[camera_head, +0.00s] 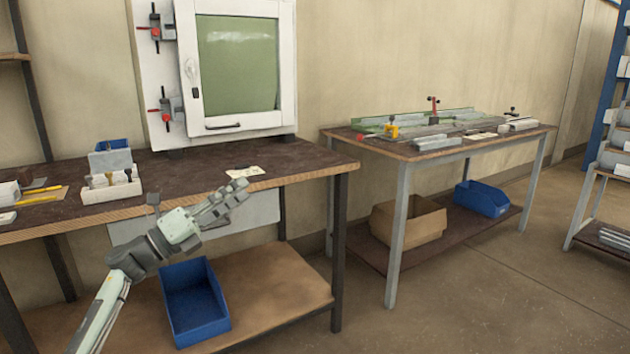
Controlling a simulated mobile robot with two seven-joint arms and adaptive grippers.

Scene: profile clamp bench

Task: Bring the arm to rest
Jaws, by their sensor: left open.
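My left arm comes in from the lower left. Its gripper (238,189) is open and points up and to the right, in front of the front edge of the near bench (200,162). I see nothing between its fingers. Whether the fingertips touch the bench edge cannot be told from this view. My right arm and gripper are not in view.
A blue bin (193,305) sits on the lower shelf below my left arm. A second bench (445,155) with profiles stands at right. Open floor (470,290) lies in the right foreground.

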